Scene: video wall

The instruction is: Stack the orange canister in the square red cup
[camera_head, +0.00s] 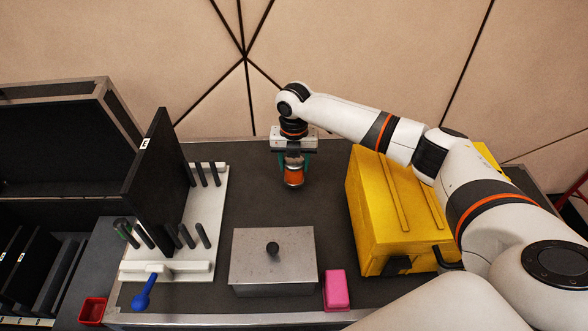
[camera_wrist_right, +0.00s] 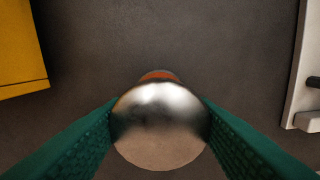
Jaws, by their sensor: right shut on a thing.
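The orange canister (camera_head: 293,176) with a silver top is held at the far middle of the dark table. My right gripper (camera_head: 293,158) is shut on it. In the right wrist view the canister's shiny top (camera_wrist_right: 160,120) sits between the green fingers, with a bit of orange showing behind it. I cannot tell from these views whether its base touches the table. The square red cup (camera_head: 92,311) stands at the lower left, near the front, and looks empty. It is far from my right gripper. My left gripper is not in view.
A grey lidded box (camera_head: 273,262) and a pink block (camera_head: 336,290) stand in front. A large yellow case (camera_head: 385,215) is on the right. A white rack (camera_head: 205,235) with black pegs, a black panel (camera_head: 157,160) and a blue object (camera_head: 143,293) lie between canister and cup.

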